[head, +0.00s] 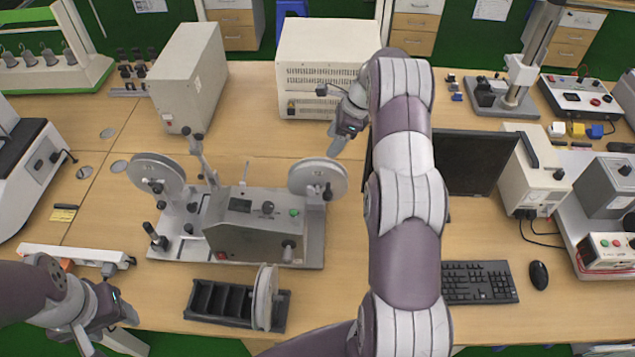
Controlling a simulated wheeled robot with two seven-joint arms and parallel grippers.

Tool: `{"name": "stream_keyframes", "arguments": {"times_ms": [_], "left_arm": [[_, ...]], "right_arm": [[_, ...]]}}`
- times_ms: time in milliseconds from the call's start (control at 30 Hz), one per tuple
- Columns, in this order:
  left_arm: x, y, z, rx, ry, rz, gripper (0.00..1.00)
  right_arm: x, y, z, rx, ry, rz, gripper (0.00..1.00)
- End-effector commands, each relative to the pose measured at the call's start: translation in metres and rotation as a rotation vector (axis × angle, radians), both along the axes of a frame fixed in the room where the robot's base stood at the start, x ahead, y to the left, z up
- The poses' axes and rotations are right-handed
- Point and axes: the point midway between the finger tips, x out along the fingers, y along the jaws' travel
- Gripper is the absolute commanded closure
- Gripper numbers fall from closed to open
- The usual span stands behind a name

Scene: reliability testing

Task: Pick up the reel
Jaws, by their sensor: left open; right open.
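Three grey reels show in the head view. One reel (265,297) stands upright in a black slotted rack (207,299) at the table's front edge. Another reel (157,174) is mounted on the left of the winding machine (250,236), and a third reel (318,179) on its right. My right gripper (339,143) is open, just behind and above the right-hand reel; I cannot tell whether it touches it. My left gripper (114,331) is open and empty at the front left, left of the rack and apart from it.
A beige box (327,65) and a grey box (188,78) stand at the back. A power strip (75,256) lies behind my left gripper. A monitor (470,163), keyboard (480,282) and mouse (538,274) are right of my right arm.

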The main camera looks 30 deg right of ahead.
Motion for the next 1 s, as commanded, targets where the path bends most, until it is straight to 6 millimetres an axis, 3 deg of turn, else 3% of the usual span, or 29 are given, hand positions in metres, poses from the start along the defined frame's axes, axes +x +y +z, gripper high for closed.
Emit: {"name": "stream_keyframes", "arguments": {"times_ms": [33, 100, 333, 433, 600, 767, 1000], "left_arm": [[0.000, 0.000, -0.026, 0.000, 0.001, 0.000, 0.43], [0.000, 0.000, -0.044, 0.000, 0.001, 0.000, 0.43], [0.000, 0.000, -0.079, 0.000, 0.000, 0.000, 0.43], [0.000, 0.000, -0.053, 0.000, 0.000, 0.000, 0.43], [0.000, 0.000, -0.050, 0.000, -0.001, 0.000, 0.43], [0.000, 0.000, -0.051, 0.000, 0.000, 0.000, 0.43], [0.000, 0.000, -0.052, 0.000, 0.000, 0.000, 0.43]], "right_arm": [[0.002, 0.004, -0.024, 0.000, 0.000, 0.003, 0.34], [0.005, 0.009, -0.041, -0.001, 0.000, 0.005, 0.34], [0.017, 0.024, -0.074, -0.003, -0.001, 0.006, 0.34], [0.022, 0.032, -0.077, -0.002, 0.003, 0.006, 0.34], [0.026, 0.037, -0.096, -0.003, -0.001, 0.004, 0.34], [0.026, 0.037, -0.097, -0.004, -0.002, 0.005, 0.34], [0.025, 0.037, -0.097, -0.003, -0.002, 0.005, 1.00]]}}
